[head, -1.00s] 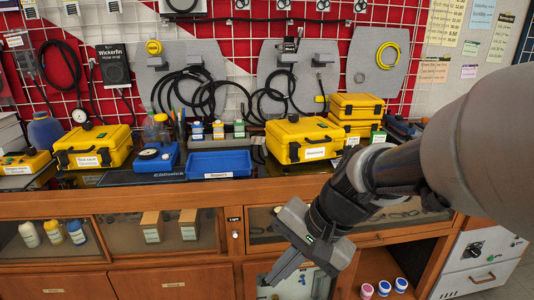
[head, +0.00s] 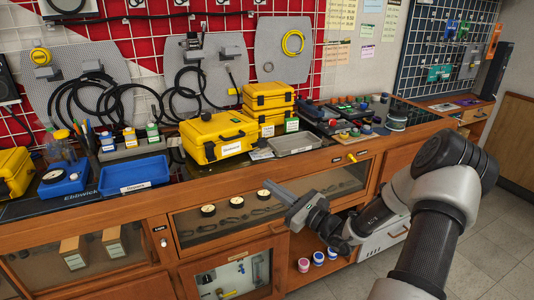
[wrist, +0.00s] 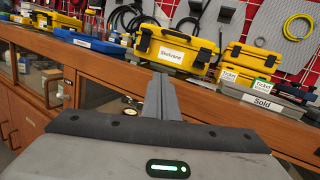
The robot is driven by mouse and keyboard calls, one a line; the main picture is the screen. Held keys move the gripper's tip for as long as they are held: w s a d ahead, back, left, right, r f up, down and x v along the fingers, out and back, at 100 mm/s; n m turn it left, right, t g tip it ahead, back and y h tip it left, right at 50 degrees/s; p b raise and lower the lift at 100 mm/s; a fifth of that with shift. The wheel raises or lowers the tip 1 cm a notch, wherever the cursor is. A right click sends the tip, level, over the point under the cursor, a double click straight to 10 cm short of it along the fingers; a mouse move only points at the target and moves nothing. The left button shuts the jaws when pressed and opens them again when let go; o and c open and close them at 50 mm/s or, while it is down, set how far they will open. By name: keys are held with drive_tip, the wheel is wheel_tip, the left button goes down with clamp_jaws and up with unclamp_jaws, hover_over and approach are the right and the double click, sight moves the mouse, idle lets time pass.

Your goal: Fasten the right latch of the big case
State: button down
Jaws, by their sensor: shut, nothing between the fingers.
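The big yellow case (head: 218,138) stands closed-looking on the bench top, with a white label on its front. It also shows in the wrist view (wrist: 172,72), with dark latches either side of the label. The right latch (wrist: 198,69) is small here, and I cannot tell whether it is fastened. My gripper (head: 270,187) is shut and empty, in front of the bench and below and to the right of the case, apart from it. Its closed fingers (wrist: 158,92) point toward the case front in the wrist view.
Smaller stacked yellow cases (head: 268,103) stand right of the big case, with a grey tray (head: 295,144) in front of them. A blue tray (head: 134,175) lies to the left. The wooden bench edge (wrist: 215,100) lies between my gripper and the case.

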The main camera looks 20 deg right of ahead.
sight(271, 169)
drive_tip(key=d+f+m+t+h, duration=0.2)
drive_tip(key=d+m+h, duration=0.2)
drive_tip(key=d, duration=0.2)
drive_tip(key=shift+d, duration=0.35)
drive_tip(key=shift+w+r, duration=0.1)
drive_tip(key=shift+w, duration=0.1)
drive_tip(key=x, duration=0.4)
drive_tip(key=r+b+x, duration=0.1)
drive_tip(key=x, duration=0.3)
drive_tip(key=r+b+x, duration=0.1)
drive_tip(key=x, duration=0.3)
drive_tip(key=shift+s, duration=0.25)
drive_tip(key=shift+w+r, duration=0.25)
drive_tip(key=shift+r, duration=0.2)
